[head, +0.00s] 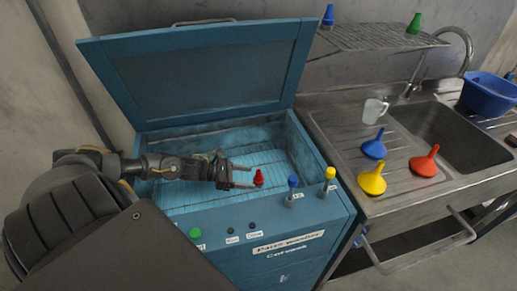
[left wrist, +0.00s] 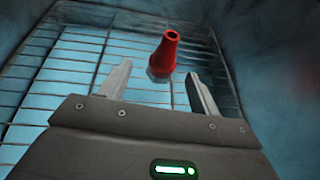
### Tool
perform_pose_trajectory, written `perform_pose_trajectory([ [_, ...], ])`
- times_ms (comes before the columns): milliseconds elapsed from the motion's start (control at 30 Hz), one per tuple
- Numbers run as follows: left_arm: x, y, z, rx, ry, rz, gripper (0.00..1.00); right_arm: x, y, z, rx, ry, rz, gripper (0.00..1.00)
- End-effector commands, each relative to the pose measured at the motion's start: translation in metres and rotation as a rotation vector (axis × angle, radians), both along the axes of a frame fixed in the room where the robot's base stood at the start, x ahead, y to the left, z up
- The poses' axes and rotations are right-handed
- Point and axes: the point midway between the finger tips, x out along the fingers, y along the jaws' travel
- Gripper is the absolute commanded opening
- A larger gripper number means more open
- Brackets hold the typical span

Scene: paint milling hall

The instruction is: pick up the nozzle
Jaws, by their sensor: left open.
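The red nozzle (head: 258,178) is a small cone inside the open blue paint washer (head: 170,208), over its wire rack. In the left wrist view the nozzle (left wrist: 167,50) has its narrow end up, with a pale grey part at its lower end. My left gripper (head: 248,176) reaches into the washer from the left and is open. In the left wrist view its fingers (left wrist: 157,76) point at the nozzle, one on each side, with the nozzle at about their tips. I cannot tell whether either finger touches it. My right gripper is not in view.
The raised lid (head: 205,72) stands behind the washer. Blue (head: 292,188) and yellow (head: 328,181) nozzles stand on its front ledge. Right is a sink counter with blue (head: 374,149), yellow (head: 371,184) and red (head: 424,166) funnels, a mug (head: 374,111) and a blue basin (head: 488,94).

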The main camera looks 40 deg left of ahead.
Motion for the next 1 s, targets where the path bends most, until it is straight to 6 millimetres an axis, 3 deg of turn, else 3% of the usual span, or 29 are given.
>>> perform_pose_trajectory([
  [267,0.007,-0.006,-0.003,-0.002,0.0,0.001,0.63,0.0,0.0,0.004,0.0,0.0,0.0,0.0],
  [600,0.035,-0.034,-0.022,-0.002,0.0,0.001,0.63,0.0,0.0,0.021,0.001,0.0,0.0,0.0],
  [867,0.037,-0.036,-0.025,0.0,0.001,-0.002,0.63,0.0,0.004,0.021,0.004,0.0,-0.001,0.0],
  [1000,0.037,-0.036,-0.025,0.0,0.001,-0.001,0.48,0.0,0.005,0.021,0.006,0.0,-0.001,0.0],
])
